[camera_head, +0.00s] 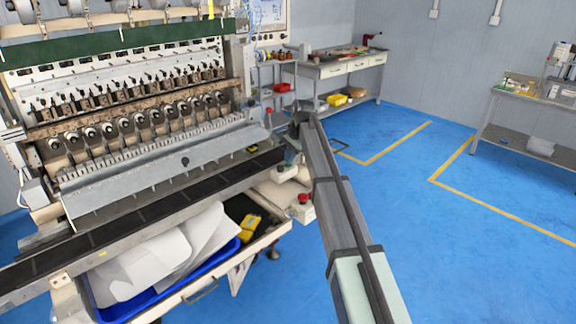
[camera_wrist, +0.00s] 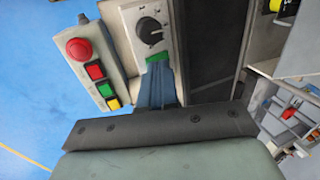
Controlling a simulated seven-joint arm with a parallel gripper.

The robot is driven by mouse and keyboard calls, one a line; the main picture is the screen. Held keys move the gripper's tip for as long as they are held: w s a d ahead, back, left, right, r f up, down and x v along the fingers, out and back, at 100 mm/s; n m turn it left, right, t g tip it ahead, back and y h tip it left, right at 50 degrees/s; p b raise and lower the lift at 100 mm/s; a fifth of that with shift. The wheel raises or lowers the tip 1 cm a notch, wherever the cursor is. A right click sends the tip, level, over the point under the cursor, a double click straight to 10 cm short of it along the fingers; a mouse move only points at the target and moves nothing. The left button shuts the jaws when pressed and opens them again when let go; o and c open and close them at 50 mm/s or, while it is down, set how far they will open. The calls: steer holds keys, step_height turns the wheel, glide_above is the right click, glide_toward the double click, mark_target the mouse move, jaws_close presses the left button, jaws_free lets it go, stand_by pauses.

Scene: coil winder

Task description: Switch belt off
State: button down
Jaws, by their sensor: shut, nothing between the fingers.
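In the wrist view my gripper (camera_wrist: 157,72) is shut and empty. Its blue-grey fingertips are at a green button (camera_wrist: 157,57) on a pale control panel and partly cover it; I cannot tell whether they touch. A dark rotary knob (camera_wrist: 150,28) with a marked dial is just above the green button. The dark belt (camera_head: 140,215) runs along the machine's front in the head view. In that view my gripper (camera_head: 289,163) is at the belt's right end, where my arm partly hides the panel.
Left of the panel, a second box carries a red mushroom button (camera_wrist: 79,48) and red (camera_wrist: 95,70), green (camera_wrist: 106,89) and yellow (camera_wrist: 113,103) buttons. An open drawer holds a blue tray (camera_head: 160,300) under the belt. The blue floor (camera_head: 450,240) to the right is clear.

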mark_target(290, 165)
steer(key=shift+f, duration=0.55)
stand_by(0.7)
steer(key=shift+r, duration=3.5)
